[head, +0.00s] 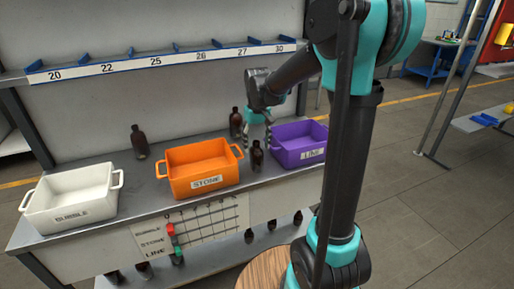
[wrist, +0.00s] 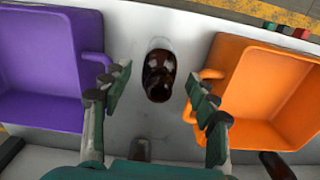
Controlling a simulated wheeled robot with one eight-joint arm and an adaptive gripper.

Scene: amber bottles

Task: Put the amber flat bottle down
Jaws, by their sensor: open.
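A dark amber bottle (head: 257,156) stands upright on the grey bench between the orange and purple bins. In the wrist view the bottle (wrist: 159,78) shows from above, between my fingers and slightly ahead of them. My gripper (head: 258,138) is above and just behind it in the head view. In the wrist view my gripper (wrist: 157,84) is open, with a gap on both sides of the bottle and no finger seen touching it. Whether this bottle is the flat one is hard to tell.
An orange bin (head: 203,168) and a purple bin (head: 299,144) flank the bottle closely. A white bin (head: 72,200) stands at the left. Other dark bottles stand behind, one at the left (head: 139,141) and one near my gripper (head: 236,122). A numbered rail (head: 160,60) runs above.

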